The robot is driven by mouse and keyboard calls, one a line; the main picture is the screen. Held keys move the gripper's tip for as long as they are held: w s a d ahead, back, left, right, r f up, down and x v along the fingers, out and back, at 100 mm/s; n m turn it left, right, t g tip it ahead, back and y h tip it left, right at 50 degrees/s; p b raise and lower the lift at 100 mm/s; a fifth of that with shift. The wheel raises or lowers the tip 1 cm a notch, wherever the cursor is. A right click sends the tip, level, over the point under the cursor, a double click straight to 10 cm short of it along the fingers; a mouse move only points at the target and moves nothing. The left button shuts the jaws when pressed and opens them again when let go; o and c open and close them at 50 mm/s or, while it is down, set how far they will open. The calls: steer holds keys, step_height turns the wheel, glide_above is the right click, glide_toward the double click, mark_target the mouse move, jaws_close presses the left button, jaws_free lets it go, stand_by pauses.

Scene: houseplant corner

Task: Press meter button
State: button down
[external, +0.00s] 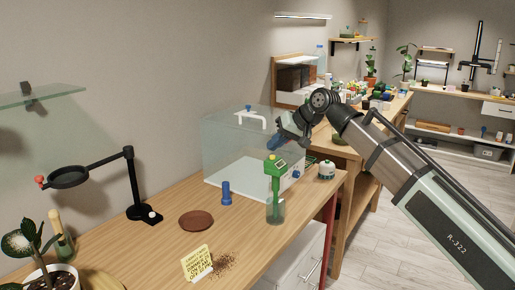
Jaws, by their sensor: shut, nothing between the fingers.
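The meter (276,165) is a green device with a small display on its head, standing upright with its lower part in a clear glass jar (275,213) on the wooden bench (165,245). A button on it is too small to make out for certain. My gripper (271,152) is shut and empty. It is just above the meter's head, with its fingers pointing down and left. I cannot tell whether the fingertips touch the meter.
A clear case (228,140) with a white handle stands close behind the meter. A white round pot (327,170) stands right, near the bench edge.

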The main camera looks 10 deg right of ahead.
step_height(320, 180, up, 6)
stand_by(1.0)
